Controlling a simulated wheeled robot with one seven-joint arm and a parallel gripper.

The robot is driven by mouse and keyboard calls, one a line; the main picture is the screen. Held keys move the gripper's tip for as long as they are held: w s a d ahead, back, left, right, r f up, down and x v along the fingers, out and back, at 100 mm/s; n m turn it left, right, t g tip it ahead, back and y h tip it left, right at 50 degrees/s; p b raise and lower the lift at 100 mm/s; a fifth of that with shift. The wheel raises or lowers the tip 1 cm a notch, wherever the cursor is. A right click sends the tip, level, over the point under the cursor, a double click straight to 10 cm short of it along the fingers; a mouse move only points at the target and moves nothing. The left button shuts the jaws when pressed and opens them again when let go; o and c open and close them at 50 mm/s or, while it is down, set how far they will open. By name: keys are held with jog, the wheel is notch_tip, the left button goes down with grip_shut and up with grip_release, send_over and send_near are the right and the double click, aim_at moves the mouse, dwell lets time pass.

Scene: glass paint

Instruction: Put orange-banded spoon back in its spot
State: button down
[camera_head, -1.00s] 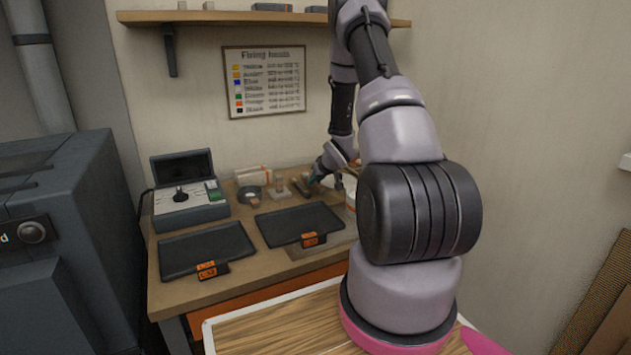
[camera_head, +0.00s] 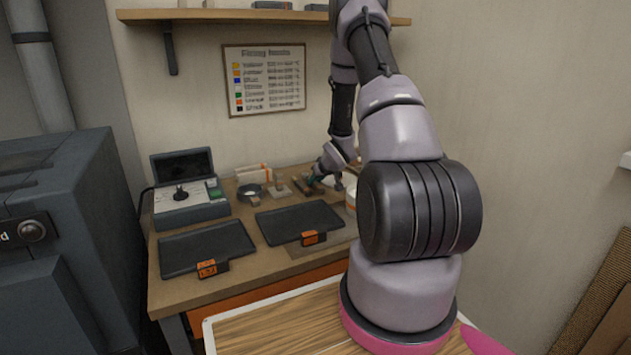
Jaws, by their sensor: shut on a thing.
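My gripper (camera_head: 323,182) is at the back right of the workbench, low over the bench top, between the small items at the back and the white round container. It is small in this view and partly hidden by my own arm. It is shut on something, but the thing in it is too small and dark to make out. I cannot pick out an orange band or a spoon shape. A dark slotted holder (camera_head: 303,185) sits at the gripper's left; I cannot tell whether they touch.
Two dark trays (camera_head: 205,250) (camera_head: 298,222) with orange labels lie on the wooden bench (camera_head: 170,295). A grey device with an open lid (camera_head: 188,200) stands at the back left. A tape-like ring (camera_head: 249,193), a box (camera_head: 253,173) and a white container (camera_head: 351,200) stand along the back.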

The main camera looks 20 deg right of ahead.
jog(key=shift+f, duration=0.15)
jog(key=c, duration=0.6)
grip_release()
